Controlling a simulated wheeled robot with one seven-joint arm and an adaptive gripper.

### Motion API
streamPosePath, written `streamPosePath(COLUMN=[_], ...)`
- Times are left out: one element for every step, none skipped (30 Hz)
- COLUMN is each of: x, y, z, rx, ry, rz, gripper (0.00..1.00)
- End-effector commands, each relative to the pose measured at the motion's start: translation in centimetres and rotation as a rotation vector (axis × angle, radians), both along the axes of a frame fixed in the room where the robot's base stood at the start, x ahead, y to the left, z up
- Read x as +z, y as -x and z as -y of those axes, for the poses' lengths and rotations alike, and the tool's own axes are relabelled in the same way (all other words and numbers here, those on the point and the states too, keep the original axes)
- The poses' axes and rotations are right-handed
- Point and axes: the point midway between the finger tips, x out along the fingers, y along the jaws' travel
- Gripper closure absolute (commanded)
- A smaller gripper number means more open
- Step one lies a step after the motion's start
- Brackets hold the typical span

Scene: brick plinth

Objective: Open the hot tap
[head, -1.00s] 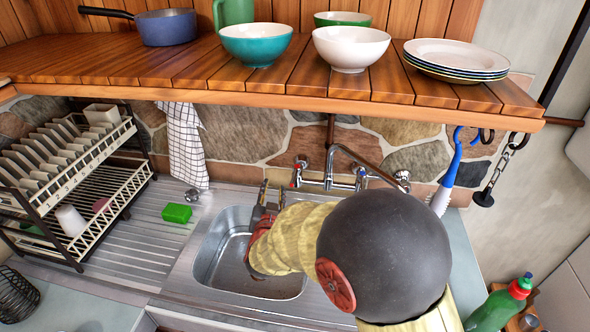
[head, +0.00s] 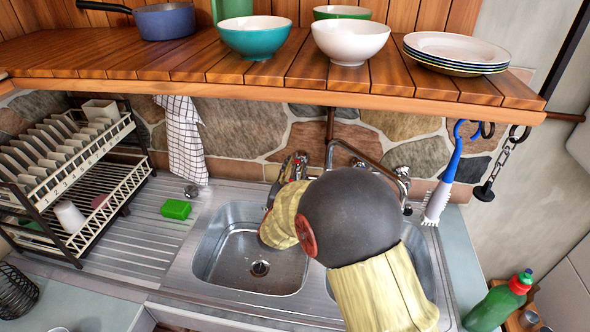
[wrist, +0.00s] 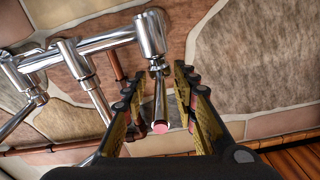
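The hot tap shows in the wrist view as a chrome valve with a slim lever (wrist: 160,105) ending in a pink-red tip. In the head view it is at the left end of the chrome mixer (head: 345,180), mostly hidden by my gripper (head: 289,168). In the wrist view my gripper (wrist: 157,88) is open, with its two fingers on either side of the lever. Gaps show on both sides, and contact is not visible.
Below is a steel double sink (head: 215,262). A wooden shelf (head: 290,92) with bowls and plates overhangs the tap. A checked towel (head: 185,140), green sponge (head: 176,209) and dish rack (head: 70,190) are left. A blue-handled brush (head: 452,160) hangs right.

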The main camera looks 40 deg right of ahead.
Motion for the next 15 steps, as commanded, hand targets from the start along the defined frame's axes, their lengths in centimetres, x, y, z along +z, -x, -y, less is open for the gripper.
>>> streamPosePath(x=[-0.01, 0.00, 0.02, 0.03, 0.04, 0.04, 0.05, 0.05, 0.05, 0.05, 0.05, 0.05, 0.05, 0.05, 0.05], y=[-0.09, -0.13, -0.15, -0.16, -0.15, -0.16, -0.15, -0.15, -0.15, -0.15, -0.15, -0.15, -0.15, -0.15, -0.15], z=[0.12, 0.14, 0.16, 0.15, 0.14, 0.14, 0.13, 0.13, 0.13, 0.12, 0.12, 0.12, 0.12, 0.11, 0.11], rx=[0.000, 0.000, 0.000, 0.001, 0.001, 0.001, 0.001, 0.001, 0.001, 0.001, 0.001, 0.001, 0.001, 0.001, 0.001], ry=[0.000, 0.000, 0.000, 0.000, 0.000, 0.000, 0.000, 0.000, 0.000, 0.000, 0.000, 0.000, 0.000, 0.000, 0.000], rz=[0.000, 0.000, 0.000, 0.000, 0.000, 0.000, 0.000, 0.000, 0.000, 0.000, 0.000, 0.000, 0.000, 0.000, 0.000], gripper=[0.72, 0.72, 0.72, 0.72, 0.72, 0.72, 0.72, 0.72, 0.73, 0.75, 0.77, 0.79, 0.81, 0.82, 0.85])
